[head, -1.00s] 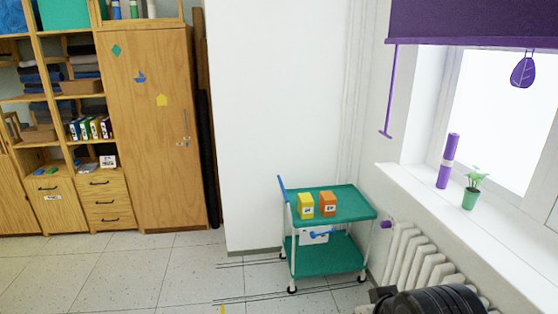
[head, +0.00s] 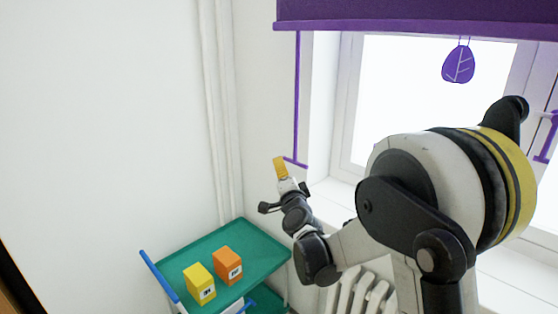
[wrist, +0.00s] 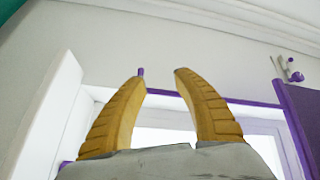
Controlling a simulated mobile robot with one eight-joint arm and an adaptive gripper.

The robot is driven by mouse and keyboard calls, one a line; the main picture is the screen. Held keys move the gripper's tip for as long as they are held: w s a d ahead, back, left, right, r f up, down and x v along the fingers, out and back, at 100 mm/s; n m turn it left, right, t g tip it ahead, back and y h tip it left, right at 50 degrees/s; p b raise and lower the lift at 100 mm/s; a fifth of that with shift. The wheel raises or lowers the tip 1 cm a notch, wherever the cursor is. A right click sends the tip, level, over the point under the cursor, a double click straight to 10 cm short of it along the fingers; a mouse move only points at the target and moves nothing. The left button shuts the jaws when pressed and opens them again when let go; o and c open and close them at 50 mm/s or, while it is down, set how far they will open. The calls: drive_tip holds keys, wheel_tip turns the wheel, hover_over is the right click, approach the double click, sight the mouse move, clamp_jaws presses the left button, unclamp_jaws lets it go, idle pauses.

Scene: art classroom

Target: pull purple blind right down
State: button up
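The purple blind (head: 415,22) covers only the top of the window in the head view. A thin purple pull rod (head: 296,95) hangs from its left end and ends in a short crossbar. My gripper (head: 280,163) is beside the rod's lower end, and its yellow fingers partly overlap each other there. In the wrist view my gripper (wrist: 158,73) is open, its two yellow fingers apart. The purple rod (wrist: 250,103) runs behind the fingers from the blind (wrist: 303,115), and a purple end shows between the fingertips. I cannot tell whether anything touches.
A green trolley (head: 250,240) stands below my gripper, with a yellow box (head: 199,284) and an orange box (head: 228,266) on it. A radiator (head: 350,292) is under the sill. Another purple bar (head: 550,138) shows at the right edge.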

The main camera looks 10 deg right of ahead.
sight(288, 159)
drive_tip(key=w+d+f+m+h, duration=0.3)
drive_tip(key=f+m, duration=0.1)
drive_tip(key=f, duration=0.1)
drive_tip(key=shift+m+t, duration=0.3)
drive_tip(key=shift+t, duration=0.1)
drive_tip(key=b+x, duration=0.1)
drive_tip(key=x, duration=0.9)
drive_tip(key=shift+w+r+b, duration=0.1)
drive_tip(key=shift+r+b, duration=0.1)
drive_tip(key=shift+b, duration=0.1)
clamp_jaws()
